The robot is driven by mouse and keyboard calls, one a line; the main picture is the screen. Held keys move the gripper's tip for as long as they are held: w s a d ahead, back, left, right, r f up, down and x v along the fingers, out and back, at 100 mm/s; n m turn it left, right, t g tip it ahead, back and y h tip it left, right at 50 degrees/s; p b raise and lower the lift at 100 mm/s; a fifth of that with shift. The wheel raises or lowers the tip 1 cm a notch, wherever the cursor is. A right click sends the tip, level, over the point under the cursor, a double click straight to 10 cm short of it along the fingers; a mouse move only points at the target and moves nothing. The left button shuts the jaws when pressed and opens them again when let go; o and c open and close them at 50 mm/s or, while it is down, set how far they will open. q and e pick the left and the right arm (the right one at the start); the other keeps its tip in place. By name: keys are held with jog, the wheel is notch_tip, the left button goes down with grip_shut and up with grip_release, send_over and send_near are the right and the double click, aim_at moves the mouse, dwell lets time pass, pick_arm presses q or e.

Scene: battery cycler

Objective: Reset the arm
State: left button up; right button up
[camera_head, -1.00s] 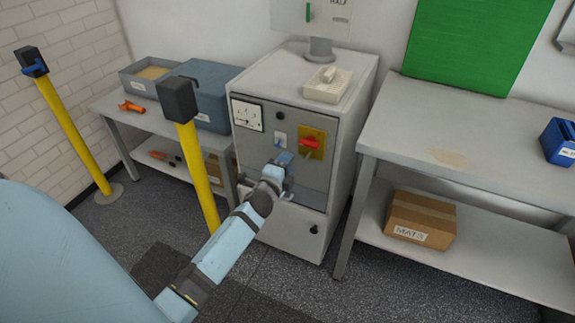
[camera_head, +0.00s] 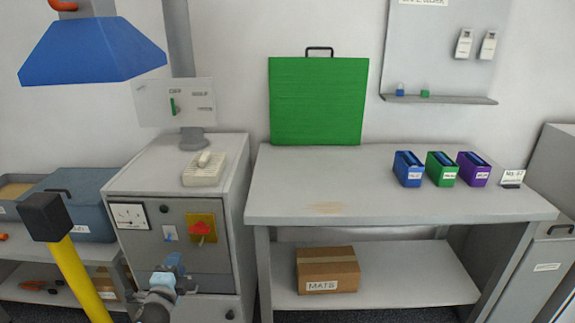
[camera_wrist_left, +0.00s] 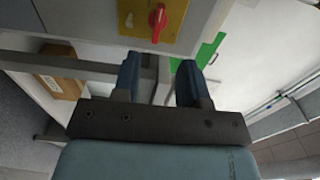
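My left gripper (camera_head: 172,266) is in front of the grey cabinet (camera_head: 140,259), below the red rotary switch (camera_head: 202,229) on its yellow plate (camera_head: 204,219). In the left wrist view, the two blue fingers of the gripper (camera_wrist_left: 160,78) stand apart with nothing between them. The red switch (camera_wrist_left: 158,18) shows there beyond the fingertips, apart from them. Most of my left arm is cut off by the lower edge of the head view. My right arm and gripper are in neither view.
A yellow post (camera_head: 82,283) with a black top stands left of the cabinet. A grey workbench (camera_head: 300,204) to the right carries blue, green and purple bins (camera_head: 441,169). A cardboard box (camera_head: 328,269) sits on its lower shelf. A blue hood (camera_head: 92,50) hangs at upper left.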

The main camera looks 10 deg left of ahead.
pick_arm(q)
jog(key=s+d+f+n+g+h, duration=0.2)
jog(key=s+d+f+n, duration=0.15)
jog(key=s+d, duration=0.45)
jog(key=s+d+f+n+g+h, duration=0.25)
jog(key=s+d+n, duration=0.25)
jog(key=s+d, duration=0.3)
jog(key=s+d+f+n+g+h, duration=0.2)
jog(key=s+d+f+n, duration=0.2)
jog(key=s+d, duration=0.4)
jog(key=s+a+r+p, duration=0.1)
jog(key=s+r+p, duration=0.2)
jog(key=r+p, duration=1.1)
jog(key=p, duration=0.5)
jog(key=shift+s+r, duration=0.35)
jog(key=shift+r, duration=0.05)
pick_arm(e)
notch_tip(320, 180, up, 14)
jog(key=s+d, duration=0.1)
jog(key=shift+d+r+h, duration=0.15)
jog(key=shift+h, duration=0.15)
pick_arm(q)
jog(key=shift+a+h, duration=0.1)
jog(key=shift+h, duration=0.15)
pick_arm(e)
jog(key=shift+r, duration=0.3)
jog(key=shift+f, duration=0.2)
